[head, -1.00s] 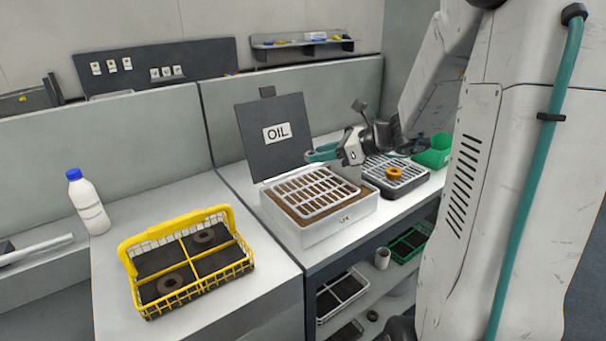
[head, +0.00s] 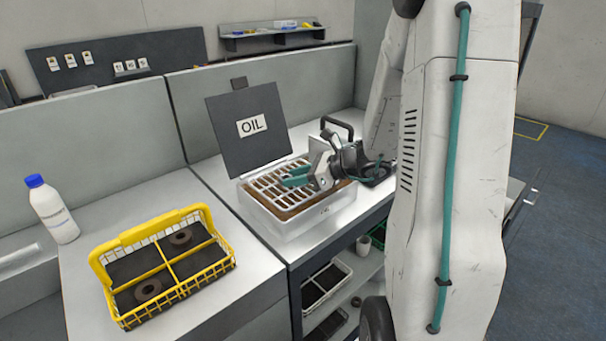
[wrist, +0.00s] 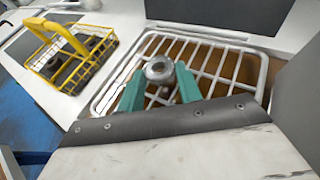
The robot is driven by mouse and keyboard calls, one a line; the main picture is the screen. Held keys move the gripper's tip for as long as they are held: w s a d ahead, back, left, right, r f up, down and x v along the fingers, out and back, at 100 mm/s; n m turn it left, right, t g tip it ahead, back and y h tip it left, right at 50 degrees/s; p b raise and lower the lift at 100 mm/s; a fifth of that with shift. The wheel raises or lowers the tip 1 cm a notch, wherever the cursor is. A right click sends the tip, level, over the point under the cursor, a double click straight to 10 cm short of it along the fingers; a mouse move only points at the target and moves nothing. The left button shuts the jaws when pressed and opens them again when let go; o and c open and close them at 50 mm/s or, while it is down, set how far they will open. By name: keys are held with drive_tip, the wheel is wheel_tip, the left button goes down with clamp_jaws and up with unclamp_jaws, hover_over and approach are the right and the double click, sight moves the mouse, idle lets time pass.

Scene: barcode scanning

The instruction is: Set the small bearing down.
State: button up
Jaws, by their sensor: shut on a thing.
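The small bearing (wrist: 159,80), a grey metal ring, is held between the teal fingers of my gripper (wrist: 159,88) in the wrist view. It shows against the white rack; whether it touches the rack I cannot tell. In the head view my gripper (head: 297,178) is over the white-barred rack of the oil box (head: 300,222), and the bearing is not discernible there. The rack's bars (wrist: 220,58) fill the middle of the wrist view, with brown beneath.
The oil box's dark lid (head: 248,145) stands open behind. A yellow wire basket (head: 112,258) with two dark rings stands left, also in the wrist view (wrist: 52,42). A white bottle (head: 52,212) stands far left. Bare counter (head: 85,300) surrounds the basket.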

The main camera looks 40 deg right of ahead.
drive_tip(key=shift+f, duration=0.1)
drive_tip(key=o, duration=1)
